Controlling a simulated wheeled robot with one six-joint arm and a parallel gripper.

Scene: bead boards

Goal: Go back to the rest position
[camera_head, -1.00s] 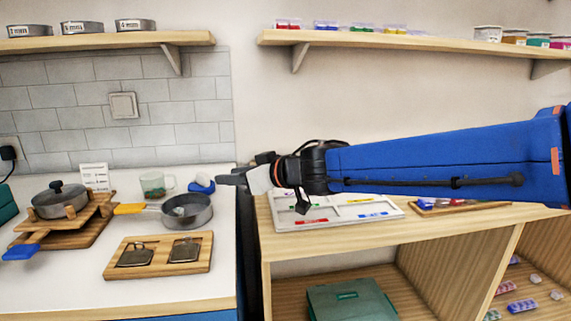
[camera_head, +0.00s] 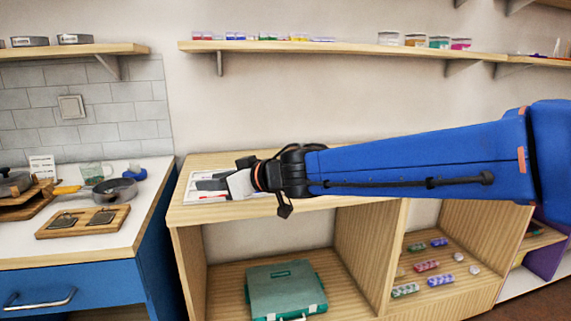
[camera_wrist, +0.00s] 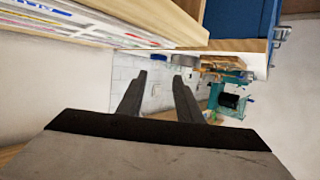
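My gripper (camera_head: 212,184) reaches to the left over the wooden cabinet top in the head view, at the end of my blue arm. In the wrist view my gripper (camera_wrist: 160,82) shows two dark fingers spread apart with nothing between them. It is open and empty.
A white counter (camera_head: 120,222) with a pan (camera_head: 115,190) and a wooden board (camera_head: 83,221) stands at left. A wall shelf (camera_head: 330,48) holds jars. A green case (camera_head: 286,290) sits inside the cabinet. Bead packs (camera_head: 440,280) lie in the right compartment.

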